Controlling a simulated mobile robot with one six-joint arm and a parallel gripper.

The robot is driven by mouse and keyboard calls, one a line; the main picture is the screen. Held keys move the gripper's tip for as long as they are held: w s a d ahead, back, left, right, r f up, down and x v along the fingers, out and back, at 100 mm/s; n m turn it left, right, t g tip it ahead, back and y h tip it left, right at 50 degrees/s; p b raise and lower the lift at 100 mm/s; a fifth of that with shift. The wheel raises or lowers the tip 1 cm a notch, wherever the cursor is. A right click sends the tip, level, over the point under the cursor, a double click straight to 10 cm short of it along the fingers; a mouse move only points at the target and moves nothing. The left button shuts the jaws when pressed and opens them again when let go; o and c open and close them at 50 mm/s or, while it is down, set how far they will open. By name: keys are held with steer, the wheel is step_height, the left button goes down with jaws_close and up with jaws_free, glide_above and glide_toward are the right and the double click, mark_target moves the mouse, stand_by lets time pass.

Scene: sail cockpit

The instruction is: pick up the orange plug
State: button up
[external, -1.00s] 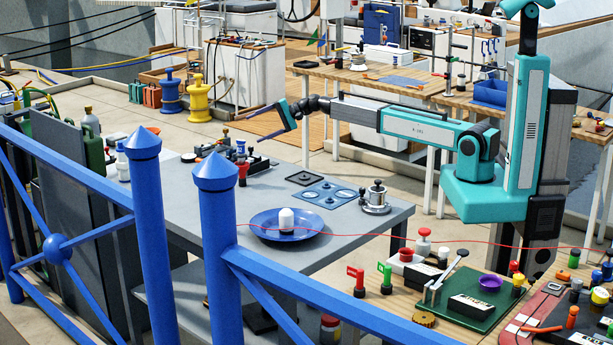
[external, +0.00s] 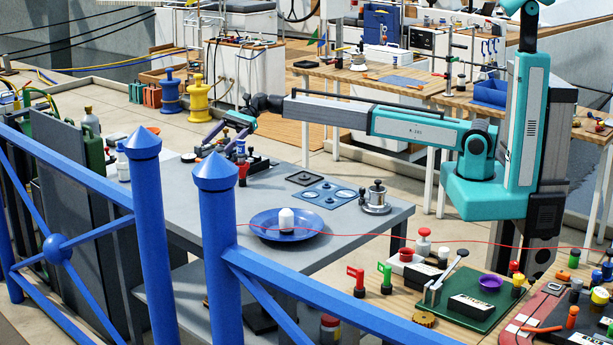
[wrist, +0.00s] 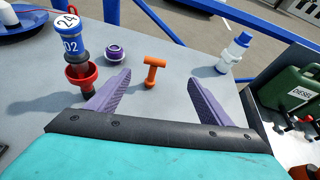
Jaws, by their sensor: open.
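The orange plug (wrist: 152,72) is a T-shaped piece on the grey tabletop in the wrist view, with a wide bar at one end and a narrower stem. My gripper (wrist: 158,78) is open, with its two purple fingers apart. The plug appears between and just beyond the fingertips, nearer the left one, and nothing is held.
A white and blue bottle (wrist: 233,52) stands at the right, near the table edge.

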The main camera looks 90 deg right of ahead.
mark_target(200, 162)
steer(key=shift+a+m+y, duration=0.3)
steer(key=shift+a, duration=0.5)
steer(key=shift+w, duration=0.1)
steer(key=shift+f+p+x, duration=0.2)
steer(key=shift+p+x, duration=0.35)
steer(key=shift+x, duration=3.75)
steer(key=shift+g, duration=0.3)
steer(key=shift+p+x, duration=0.75)
steer(key=shift+x, duration=1.8)
steer(key=shift+r, duration=0.1)
steer(key=shift+c, duration=0.3)
steer(key=c, duration=1.1)
